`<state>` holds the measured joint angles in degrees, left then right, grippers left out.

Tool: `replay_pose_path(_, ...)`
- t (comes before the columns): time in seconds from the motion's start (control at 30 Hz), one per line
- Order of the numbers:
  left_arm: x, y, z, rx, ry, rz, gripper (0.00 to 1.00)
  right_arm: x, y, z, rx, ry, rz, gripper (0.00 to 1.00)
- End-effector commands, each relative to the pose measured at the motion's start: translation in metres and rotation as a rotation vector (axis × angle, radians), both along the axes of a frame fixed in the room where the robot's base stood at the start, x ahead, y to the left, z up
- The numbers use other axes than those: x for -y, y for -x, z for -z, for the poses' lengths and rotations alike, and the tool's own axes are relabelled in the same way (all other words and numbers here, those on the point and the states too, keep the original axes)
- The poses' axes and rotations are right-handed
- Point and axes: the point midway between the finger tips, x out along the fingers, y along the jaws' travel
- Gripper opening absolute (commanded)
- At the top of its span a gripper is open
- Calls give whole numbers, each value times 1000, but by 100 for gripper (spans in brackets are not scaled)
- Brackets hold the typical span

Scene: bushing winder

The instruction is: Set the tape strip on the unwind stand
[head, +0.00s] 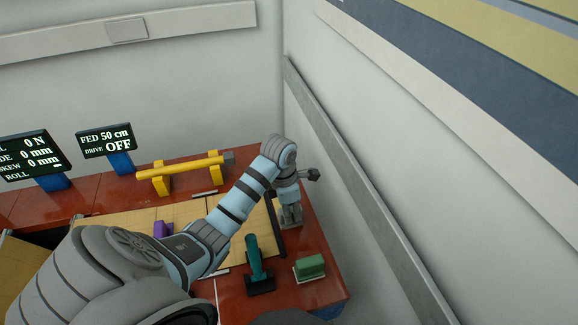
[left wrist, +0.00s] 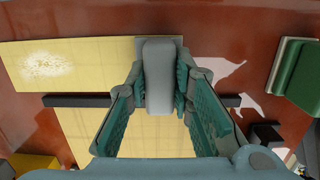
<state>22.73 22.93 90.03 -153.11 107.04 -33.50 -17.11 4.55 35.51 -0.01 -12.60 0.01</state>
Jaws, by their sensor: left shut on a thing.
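A pale yellow strip (left wrist: 75,65), most likely the tape strip, lies at upper left in the left wrist view; its right end meets a grey flat piece. My left gripper (head: 290,215) points down at the table's right side. In the left wrist view its teal fingers are shut on a rounded grey block (left wrist: 158,75) that stands at the strip's grey end. I cannot tell whether block and strip are joined. In the head view my arm hides most of this strip. A yellow bar on two yellow brackets (head: 180,168), possibly the unwind stand, is at the back. My right gripper is not in view.
A teal-handled tool (head: 257,262) and a green block (head: 310,268) stand near the front right. A tan sheet (head: 110,225) covers the middle, with a purple item (head: 162,229) on it. Two displays (head: 106,139) stand at the back left. A wall rises close on the right.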

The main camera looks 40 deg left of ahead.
Motion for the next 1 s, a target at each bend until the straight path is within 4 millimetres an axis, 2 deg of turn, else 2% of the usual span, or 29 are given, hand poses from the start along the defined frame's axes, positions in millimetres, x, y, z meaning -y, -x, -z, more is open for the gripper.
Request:
replay_pose_path(0.2, 0, 0, 0, -1, 1, 0, 0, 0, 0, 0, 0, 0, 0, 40)
replay_pose_path(0.23, 0, 0, 1, -1, 2, 0, 23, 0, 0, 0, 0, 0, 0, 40)
replay_pose_path(0.33, 0, 0, -1, -1, 1, 0, 39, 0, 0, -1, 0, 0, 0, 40)
replay_pose_path(0.37, 0, 0, -1, -1, 1, 0, 41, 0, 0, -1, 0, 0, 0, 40)
replay_pose_path(0.7, 0, 1, -5, -1, 1, -1, 41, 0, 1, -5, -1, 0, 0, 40)
replay_pose_path(0.77, -1, 1, -12, -1, 0, -2, 41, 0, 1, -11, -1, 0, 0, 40)
replay_pose_path(1.0, -10, 7, -54, 2, 0, -15, 41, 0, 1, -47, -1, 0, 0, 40)
